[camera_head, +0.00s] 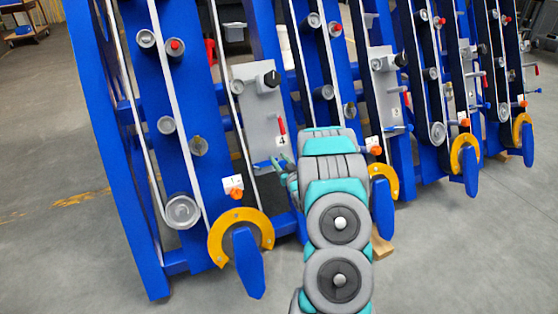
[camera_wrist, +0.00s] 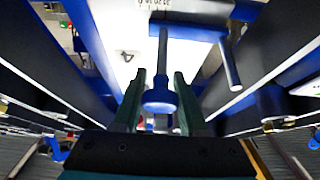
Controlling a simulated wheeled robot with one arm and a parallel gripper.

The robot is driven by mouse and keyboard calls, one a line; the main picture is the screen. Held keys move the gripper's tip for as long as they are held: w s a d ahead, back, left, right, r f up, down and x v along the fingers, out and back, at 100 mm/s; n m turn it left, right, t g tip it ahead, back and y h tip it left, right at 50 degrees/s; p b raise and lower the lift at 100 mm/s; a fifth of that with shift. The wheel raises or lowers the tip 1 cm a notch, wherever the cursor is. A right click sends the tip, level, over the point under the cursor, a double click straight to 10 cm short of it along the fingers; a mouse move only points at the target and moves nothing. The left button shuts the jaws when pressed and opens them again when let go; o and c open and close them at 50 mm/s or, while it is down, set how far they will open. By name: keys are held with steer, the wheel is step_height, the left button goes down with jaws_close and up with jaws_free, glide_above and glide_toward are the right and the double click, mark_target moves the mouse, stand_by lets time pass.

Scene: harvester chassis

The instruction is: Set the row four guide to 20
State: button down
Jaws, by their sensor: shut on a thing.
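A grey guide panel (camera_head: 258,105), with a label reading 4 (camera_head: 283,141) near its lower end, stands between blue uprights in the head view. My gripper (camera_head: 279,166) is at the panel's lower end, partly hidden by my arm. In the wrist view the pale panel (camera_wrist: 122,42) has a scale at its top edge; the figures are only partly legible. A blue bar (camera_wrist: 188,31) crosses it, with a grey rod and a blue knob (camera_wrist: 160,97). My gripper (camera_wrist: 159,100) has its two fingers on either side of the knob, shut on it. No pointer reading can be made out.
Blue uprights (camera_head: 98,130) flank the panel closely. A yellow ring guard (camera_head: 240,220) and blue tip stand low at the left of my arm. Similar rows continue to the right. Open grey floor (camera_head: 460,250) lies at lower right.

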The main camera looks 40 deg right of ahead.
steer(key=shift+s+d+b, duration=0.1)
steer(key=shift+d+b, duration=0.45)
steer(key=shift+c, duration=2.4)
jaws_free()
steer(key=v, duration=0.7)
steer(key=shift+s+b, duration=0.3)
steer(key=shift+s, duration=0.1)
steer(key=shift+a, duration=0.1)
